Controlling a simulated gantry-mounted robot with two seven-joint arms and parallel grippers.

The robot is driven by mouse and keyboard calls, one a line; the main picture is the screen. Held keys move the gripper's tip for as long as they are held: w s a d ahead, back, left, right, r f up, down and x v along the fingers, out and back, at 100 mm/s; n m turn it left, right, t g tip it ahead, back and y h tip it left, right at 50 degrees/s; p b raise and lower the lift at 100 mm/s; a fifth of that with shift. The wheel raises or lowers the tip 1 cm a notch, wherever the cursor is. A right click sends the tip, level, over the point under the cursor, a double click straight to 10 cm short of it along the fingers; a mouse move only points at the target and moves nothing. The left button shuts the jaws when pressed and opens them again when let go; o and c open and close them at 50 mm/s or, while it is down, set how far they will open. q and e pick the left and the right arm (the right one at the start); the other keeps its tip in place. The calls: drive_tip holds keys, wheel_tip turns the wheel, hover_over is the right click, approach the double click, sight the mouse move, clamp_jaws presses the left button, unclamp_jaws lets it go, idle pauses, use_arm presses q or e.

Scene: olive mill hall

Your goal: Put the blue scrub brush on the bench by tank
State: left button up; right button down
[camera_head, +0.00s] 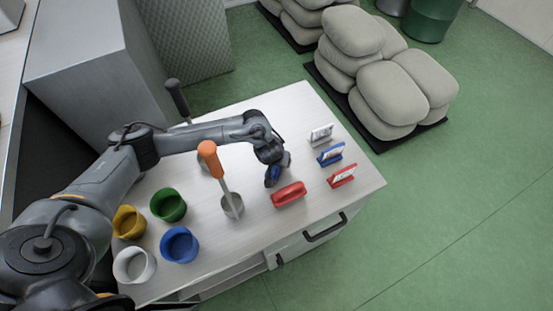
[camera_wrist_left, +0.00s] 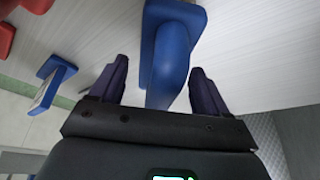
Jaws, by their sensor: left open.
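The blue scrub brush (camera_wrist_left: 170,45) lies on the white-topped bench (camera_head: 262,120). In the left wrist view its blue handle stands between the two dark fingers, with a gap on each side. In the head view only a little blue of the brush (camera_head: 274,173) shows under my left gripper (camera_head: 279,167); the rest is hidden. My left gripper is open and low over the bench, its fingers on either side of the brush. My right gripper is in neither view.
White (camera_head: 321,135), blue (camera_head: 330,154) and red (camera_head: 342,175) label holders stand beyond. Several coloured cups, including blue (camera_head: 179,245) and green (camera_head: 168,205), sit at the left.

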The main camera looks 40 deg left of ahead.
use_arm(q)
drive_tip(key=p+v, duration=0.5)
drive_tip(key=v, duration=0.6)
drive_tip(key=shift+w+a+r, duration=0.1)
drive_tip(key=shift+r, duration=0.15)
drive_tip(key=shift+s+r+p, duration=0.25)
drive_tip(key=shift+r+p, duration=0.15)
drive_tip(key=shift+p, duration=0.15)
